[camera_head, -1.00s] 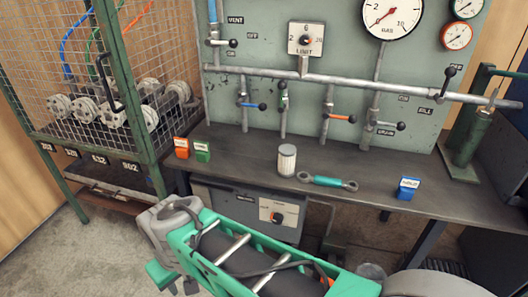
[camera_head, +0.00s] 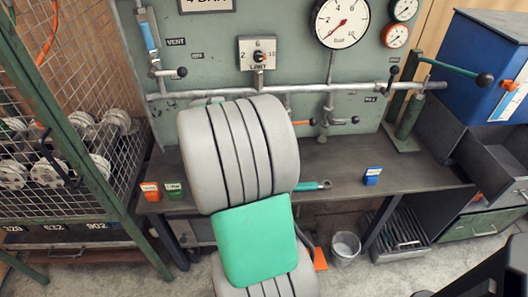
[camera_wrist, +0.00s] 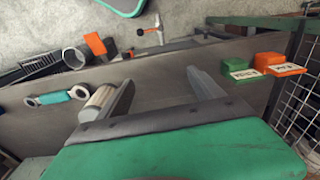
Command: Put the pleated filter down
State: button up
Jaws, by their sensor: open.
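The pleated filter (camera_wrist: 97,103) is a pale ribbed cylinder. In the wrist view it shows at the left, just outside my left finger and not between the fingers. I cannot tell whether the finger touches it. My gripper (camera_wrist: 160,78) is open, with its two fingers spread wide and only bare bench between them. In the head view my own arm covers both the gripper and the filter.
The dark workbench (camera_head: 420,176) carries a teal double-ring wrench (camera_wrist: 58,97) beside the filter. Green (camera_wrist: 243,68) and orange (camera_wrist: 282,66) boxes stand right in the wrist view, near the mesh cage (camera_wrist: 300,115). A blue box (camera_head: 372,177) stands further along.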

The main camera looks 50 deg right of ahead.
jog(key=s+d+m+p, duration=0.1)
jog(key=s+d, duration=0.1)
jog(key=d, duration=0.2)
jog(key=s+d+r+m+p, duration=0.1)
jog(key=s+d+m+p, duration=0.1)
jog(key=d, duration=0.3)
jog(key=s+d+m+p, duration=0.2)
jog(key=d, duration=0.2)
jog(key=shift+d+r, duration=0.3)
jog(key=f, duration=0.8)
jog(key=shift+s+d, duration=0.1)
jog(key=shift+s, duration=0.2)
grip_shut()
